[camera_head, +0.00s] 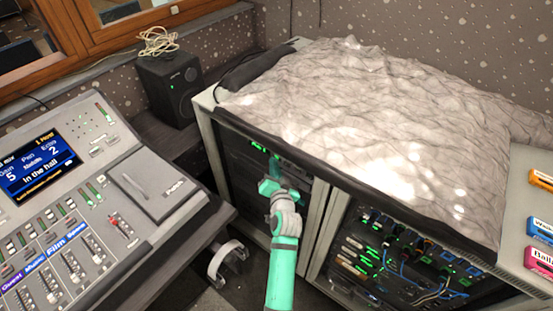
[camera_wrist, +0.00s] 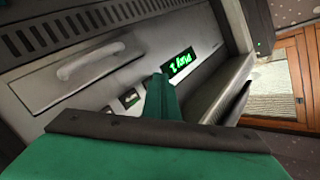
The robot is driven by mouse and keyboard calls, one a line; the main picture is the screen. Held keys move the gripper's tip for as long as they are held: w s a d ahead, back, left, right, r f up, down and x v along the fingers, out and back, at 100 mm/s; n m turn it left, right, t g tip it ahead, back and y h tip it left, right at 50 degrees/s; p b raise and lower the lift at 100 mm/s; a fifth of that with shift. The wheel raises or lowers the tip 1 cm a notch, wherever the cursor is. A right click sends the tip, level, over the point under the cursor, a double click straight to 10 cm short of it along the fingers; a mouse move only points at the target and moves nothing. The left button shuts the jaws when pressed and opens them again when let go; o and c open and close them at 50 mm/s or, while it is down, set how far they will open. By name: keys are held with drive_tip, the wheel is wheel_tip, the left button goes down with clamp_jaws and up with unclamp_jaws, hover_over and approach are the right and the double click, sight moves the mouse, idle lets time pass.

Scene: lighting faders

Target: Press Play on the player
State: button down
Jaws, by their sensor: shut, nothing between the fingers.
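The player (camera_wrist: 200,35) is a grey rack unit with a green lit display (camera_wrist: 180,63) and small dark buttons (camera_wrist: 130,98) in the wrist view. In the head view it sits in the left bay of the rack cabinet, mostly hidden by my arm, with green display light (camera_head: 258,147) showing. My green gripper (camera_head: 268,187) is shut and empty in front of that bay. In the wrist view its fingertips (camera_wrist: 160,82) are together close to the panel, between a button and the display. I cannot tell whether they touch the panel, or which button is Play.
The rack cabinet (camera_head: 318,210) has a crumpled grey cloth (camera_head: 370,110) on top and cabled gear (camera_head: 400,255) in its right bay. A mixing desk (camera_head: 75,215) stands at left, a black speaker (camera_head: 170,85) behind it. Coloured boxes (camera_head: 540,230) lie at far right.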

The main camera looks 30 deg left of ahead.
idle(0.4)
drive_tip(key=shift+s, duration=0.7)
drive_tip(key=shift+s+a, duration=0.1)
drive_tip(key=shift+s+a, duration=0.15)
drive_tip(key=shift+s, duration=2.25)
